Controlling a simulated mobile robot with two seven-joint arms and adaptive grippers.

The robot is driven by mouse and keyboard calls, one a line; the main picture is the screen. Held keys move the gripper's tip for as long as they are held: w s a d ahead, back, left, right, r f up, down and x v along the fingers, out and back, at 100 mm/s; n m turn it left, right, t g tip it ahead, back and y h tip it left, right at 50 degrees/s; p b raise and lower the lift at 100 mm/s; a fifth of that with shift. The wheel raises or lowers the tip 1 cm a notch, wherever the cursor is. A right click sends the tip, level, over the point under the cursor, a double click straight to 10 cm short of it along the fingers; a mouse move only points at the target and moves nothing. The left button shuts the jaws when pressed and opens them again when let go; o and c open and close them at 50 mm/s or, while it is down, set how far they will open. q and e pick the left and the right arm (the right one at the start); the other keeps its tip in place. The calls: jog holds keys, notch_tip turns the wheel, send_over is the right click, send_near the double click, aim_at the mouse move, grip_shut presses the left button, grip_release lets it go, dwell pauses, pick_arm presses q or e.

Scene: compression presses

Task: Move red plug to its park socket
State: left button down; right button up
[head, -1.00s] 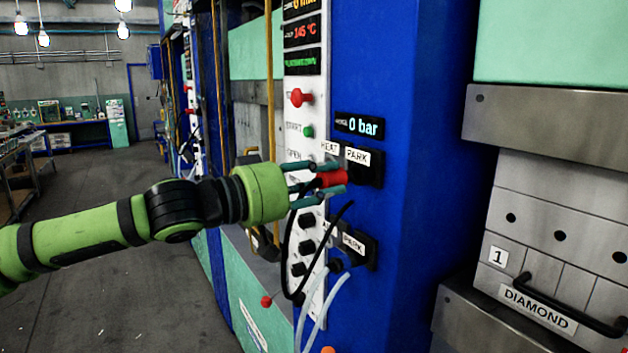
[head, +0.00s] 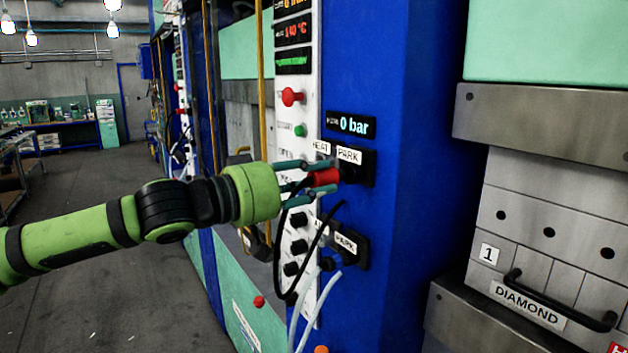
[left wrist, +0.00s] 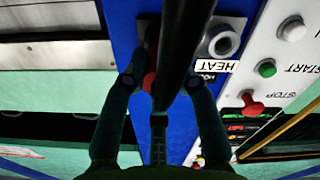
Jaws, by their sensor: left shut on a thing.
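The red plug (head: 324,178) is at the front of the press panel, by the upper black park socket (head: 360,170) labelled PARK. My left gripper (head: 318,181) is shut on the plug, with fingers on either side of it. In the left wrist view, the red plug (left wrist: 150,82) shows between the fingers (left wrist: 160,85), partly hidden by a thick black cable. The round heat socket (left wrist: 223,42) beside it looks empty. I cannot tell whether the plug is seated in the park socket or just in front of it. My right gripper is not in view.
A lower black PARK socket (head: 350,250) sits below, with black and pale cables hanging near it. Red and green buttons and black knobs line the white panel (head: 305,135). A steel mould with a black handle (head: 560,305) stands at right. Open floor lies at left.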

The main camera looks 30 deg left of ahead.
aim_at(316, 180)
pick_arm(q)
jog(key=shift+w+d, duration=0.15)
jog(key=shift+w, duration=0.1)
dwell(0.7)
jog(key=shift+w+d+p, duration=0.1)
jog(key=shift+w+p, duration=0.2)
jog(key=shift+p, duration=0.15)
jog(key=shift+p+x, duration=0.8)
jog(key=shift+x, duration=0.05)
jog(key=c, duration=0.9)
grip_release()
jog(key=shift+s+a+r, duration=0.1)
jog(key=shift+s+a, duration=0.25)
jog(key=shift+s, duration=0.3)
jog(key=v, duration=1)
jog(key=shift+s, duration=0.2)
